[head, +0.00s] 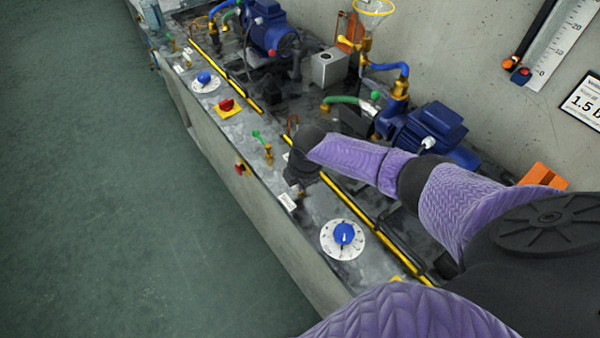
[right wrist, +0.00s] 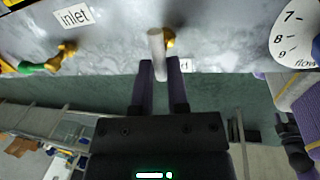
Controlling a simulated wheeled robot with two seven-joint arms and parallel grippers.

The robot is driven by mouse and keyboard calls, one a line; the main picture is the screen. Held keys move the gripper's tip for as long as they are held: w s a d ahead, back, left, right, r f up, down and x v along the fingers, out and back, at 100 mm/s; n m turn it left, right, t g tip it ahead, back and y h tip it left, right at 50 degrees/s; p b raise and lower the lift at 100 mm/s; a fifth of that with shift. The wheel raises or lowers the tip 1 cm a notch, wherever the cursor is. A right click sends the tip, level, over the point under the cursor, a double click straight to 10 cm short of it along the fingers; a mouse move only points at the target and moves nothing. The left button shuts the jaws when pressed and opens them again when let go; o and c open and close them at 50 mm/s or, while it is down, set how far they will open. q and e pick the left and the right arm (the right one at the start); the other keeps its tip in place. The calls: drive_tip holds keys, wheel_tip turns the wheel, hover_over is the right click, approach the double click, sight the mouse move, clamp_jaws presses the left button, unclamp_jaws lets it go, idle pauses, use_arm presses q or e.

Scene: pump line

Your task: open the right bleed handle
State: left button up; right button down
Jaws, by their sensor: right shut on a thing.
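My right gripper (head: 299,190) is over the front strip of the bench in the head view, at the end of the purple arm. In the right wrist view, the two dark fingers of my right gripper (right wrist: 160,66) are shut on a pale grey handle (right wrist: 157,46), one finger on each side. A bit of brass (right wrist: 169,38) shows behind the handle. In the head view my gripper and wrist hide most of this handle, and its turn cannot be read there. My left gripper is not in view.
A white label (head: 287,201) lies beside my right gripper. A dial with a blue knob (head: 343,235) is nearer, and a green-handled brass valve (head: 264,145) is farther along. A yellow-black strip (head: 345,198) borders the pumps. Open floor (head: 110,200) lies left of the bench.

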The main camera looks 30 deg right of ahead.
drive_tip(key=shift+n, duration=0.5)
drive_tip(key=c, duration=0.6)
unclamp_jaws()
drive_tip(key=shift+r, duration=0.4)
drive_tip(key=r+p, duration=0.1)
drive_tip(key=r, duration=0.2)
drive_tip(key=s+r+p, duration=0.1)
drive_tip(key=r+p, duration=0.1)
drive_tip(key=r, duration=0.1)
drive_tip(key=s+r+p, duration=0.1)
drive_tip(key=r, duration=0.2)
drive_tip(key=shift+d, duration=0.1)
